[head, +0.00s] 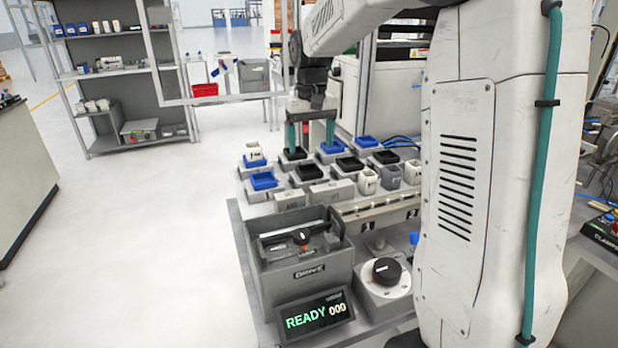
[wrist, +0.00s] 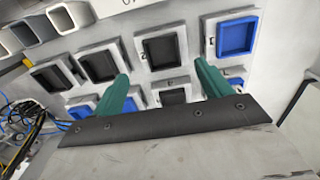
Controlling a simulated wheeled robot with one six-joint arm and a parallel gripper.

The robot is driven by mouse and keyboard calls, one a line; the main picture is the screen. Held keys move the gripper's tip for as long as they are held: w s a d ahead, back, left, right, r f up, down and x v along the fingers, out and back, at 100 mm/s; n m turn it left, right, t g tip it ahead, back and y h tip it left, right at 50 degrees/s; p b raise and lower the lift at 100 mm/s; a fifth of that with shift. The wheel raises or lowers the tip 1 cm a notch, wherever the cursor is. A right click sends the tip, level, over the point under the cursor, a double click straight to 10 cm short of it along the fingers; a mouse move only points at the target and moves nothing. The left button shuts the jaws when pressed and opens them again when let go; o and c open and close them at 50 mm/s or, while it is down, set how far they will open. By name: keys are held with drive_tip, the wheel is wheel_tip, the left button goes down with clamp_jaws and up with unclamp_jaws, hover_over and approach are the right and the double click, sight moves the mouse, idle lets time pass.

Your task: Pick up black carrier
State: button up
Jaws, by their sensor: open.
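Several black carriers sit in grey square holders on the bench. In the head view one (head: 349,164) is right of centre, another (head: 309,172) is nearer, and one (head: 294,154) is by my left finger. My gripper (head: 311,150) is above the rear of this group, green fingers spread and pointing down. In the wrist view my gripper (wrist: 163,71) is open with nothing held. A black carrier (wrist: 161,48) lies just beyond the gap between the fingertips. Another (wrist: 174,97) shows between the fingers, partly hidden by the gripper body. I cannot tell how high the fingertips are.
Blue carriers (head: 263,181) stand among the black ones; one (wrist: 236,37) is close to a finger in the wrist view. White and grey cups (head: 367,181) stand at the front right of the group. A grey box (head: 298,262) with a READY display (head: 313,314) is nearer.

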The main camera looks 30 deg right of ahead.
sight(309, 176)
drive_tip(key=f, duration=0.7)
drive_tip(key=shift+w+a, duration=0.15)
drive_tip(key=shift+w, duration=0.05)
drive_tip(key=c, duration=1.3)
